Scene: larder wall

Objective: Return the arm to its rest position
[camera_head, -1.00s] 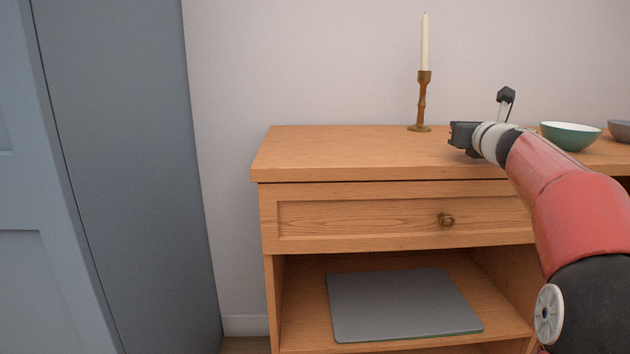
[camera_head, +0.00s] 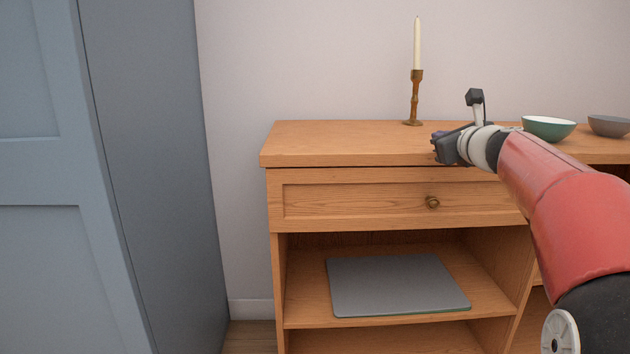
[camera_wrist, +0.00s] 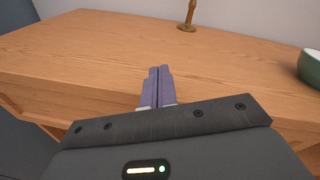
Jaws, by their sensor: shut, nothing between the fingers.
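My gripper (camera_head: 437,144) is at the end of my red and white arm, in front of the upper part of the wooden cabinet (camera_head: 340,145) in the head view. In the wrist view my gripper's two purple fingers (camera_wrist: 160,85) lie side by side, shut with nothing between them. They point over the front edge of the cabinet top. My forearm hides part of the cabinet's right side in the head view.
A candlestick (camera_head: 415,98) with a white candle stands on the top. A green bowl (camera_head: 548,129) and a grey bowl (camera_head: 608,126) are at right. A closed drawer with a knob (camera_head: 432,202) is above a shelf with a grey flat slab (camera_head: 395,285). A blue-grey wardrobe (camera_head: 160,180) stands at left.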

